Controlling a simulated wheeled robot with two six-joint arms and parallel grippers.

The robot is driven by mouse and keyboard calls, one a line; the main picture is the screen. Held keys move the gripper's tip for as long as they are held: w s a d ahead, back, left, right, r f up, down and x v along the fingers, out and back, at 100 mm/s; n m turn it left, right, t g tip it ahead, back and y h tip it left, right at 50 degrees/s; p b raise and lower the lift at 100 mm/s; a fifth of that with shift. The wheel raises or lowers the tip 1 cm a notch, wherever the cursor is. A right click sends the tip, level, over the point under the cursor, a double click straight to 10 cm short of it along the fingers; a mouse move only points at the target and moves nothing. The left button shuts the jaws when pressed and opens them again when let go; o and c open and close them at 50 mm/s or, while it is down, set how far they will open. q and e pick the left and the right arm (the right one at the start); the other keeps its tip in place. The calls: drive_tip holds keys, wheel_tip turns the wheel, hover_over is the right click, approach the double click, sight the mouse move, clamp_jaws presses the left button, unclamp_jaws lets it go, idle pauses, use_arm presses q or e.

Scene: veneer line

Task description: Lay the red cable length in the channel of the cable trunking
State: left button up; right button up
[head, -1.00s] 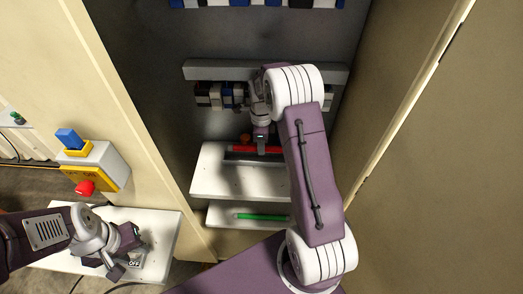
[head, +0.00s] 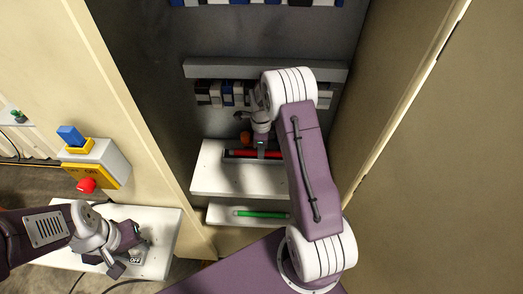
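The red cable length (head: 241,153) lies along the dark channel of the cable trunking (head: 228,158), on the upper white shelf inside the cabinet. The cable appears down between the channel walls; its right end is hidden behind my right arm. My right gripper (head: 261,153) points down over the cable, with its fingertips at the cable; it appears shut on it, though the fingers are small in this view. My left gripper (head: 130,255) is at the lower left, above a white table, with its fingers apart and nothing visible between them.
A green cable length (head: 262,215) lies on the lower shelf (head: 222,214). An orange-red knob (head: 245,137) stands behind the trunking. A row of breakers (head: 227,95) is above. Cabinet walls stand close on both sides. A box with a red button (head: 86,185) is at left.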

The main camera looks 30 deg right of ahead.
use_arm(q)
drive_tip(key=shift+f, duration=0.15)
use_arm(e)
drive_tip(key=shift+s+a+f, duration=0.15)
drive_tip(key=shift+s+f, duration=0.25)
drive_tip(key=shift+f, duration=0.05)
drive_tip(key=shift+r, duration=0.1)
drive_tip(key=r, duration=0.2)
drive_tip(key=w+r, duration=0.1)
drive_tip(key=r, duration=0.1)
drive_tip(key=shift+w+d+r, duration=0.1)
drive_tip(key=shift+d+r, duration=0.1)
drive_tip(key=shift+r, duration=0.2)
wheel_tip(320, 180, up, 8)
use_arm(q)
drive_tip(key=shift+w+d+f+b, duration=0.1)
drive_tip(key=shift+w+f+b, duration=0.15)
drive_tip(key=shift+f+b, duration=0.4)
use_arm(e)
drive_tip(key=s+a+f+n, duration=0.1)
drive_tip(key=s+a+n, duration=0.2)
drive_tip(key=s+n, duration=0.3)
drive_tip(key=s+a+f+n, duration=0.2)
drive_tip(key=s+a+n, duration=0.2)
drive_tip(key=n, duration=0.6)
drive_tip(key=s+a+f+n+t, duration=0.1)
drive_tip(key=s+a+n, duration=0.3)
drive_tip(key=s+n, duration=0.4)
drive_tip(key=shift+s+f, duration=0.4)
drive_tip(key=shift+f, duration=0.2)
